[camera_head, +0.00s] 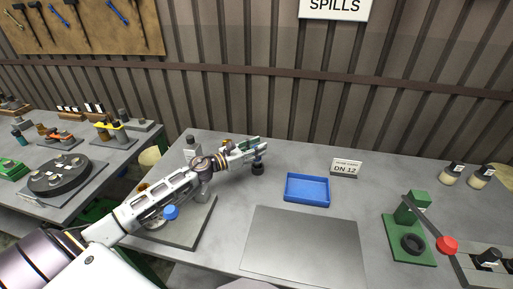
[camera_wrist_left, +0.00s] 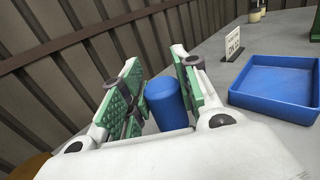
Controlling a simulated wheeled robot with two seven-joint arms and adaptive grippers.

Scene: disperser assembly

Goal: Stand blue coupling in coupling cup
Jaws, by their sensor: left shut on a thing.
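My left gripper (camera_head: 257,147) reaches over the table's back middle. In the left wrist view its green-padded fingers (camera_wrist_left: 163,82) are shut on the blue coupling (camera_wrist_left: 166,104), a plain blue cylinder with a rounded end. In the head view the coupling is mostly hidden by the fingers. A small dark round piece (camera_head: 257,169), which looks like the coupling cup, shows just below the fingertips. I cannot tell whether the coupling is touching it or inside it. My right gripper is not in view.
A blue tray (camera_head: 307,203) and a "DN 12" sign (camera_head: 346,167) stand to the right. A grey mat (camera_head: 305,247) lies in front. A green press (camera_head: 410,238) stands at the right. A grey board with a blue knob (camera_head: 171,212) is under my left arm.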

